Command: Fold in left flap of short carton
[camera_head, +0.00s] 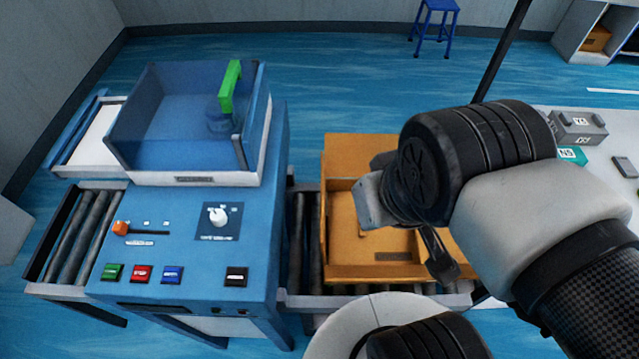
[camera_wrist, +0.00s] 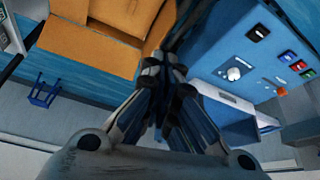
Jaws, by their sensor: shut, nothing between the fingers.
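The short carton (camera_head: 377,271) is an open brown box on the rollers, in the middle of the head view. Its far flap (camera_head: 360,149) stands out at the back, and a part of a flap shows at the right behind my arm. I cannot clearly make out the left flap's angle. In the wrist view the carton (camera_wrist: 92,45) fills the upper left, with its flaps spread. My gripper (camera_wrist: 164,68) is shut and empty, its fingertips close to the carton's edge in that view. I cannot tell whether they touch. My wrist hides the carton's right side in the head view.
A blue machine (camera_head: 180,245) with buttons, a knob and a clear-sided bin (camera_head: 165,115) stands left of the carton, close to it. Rollers (camera_head: 305,235) run between them. A white table (camera_head: 610,150) with grey boxes is at the right. A blue stool (camera_head: 435,22) stands far back.

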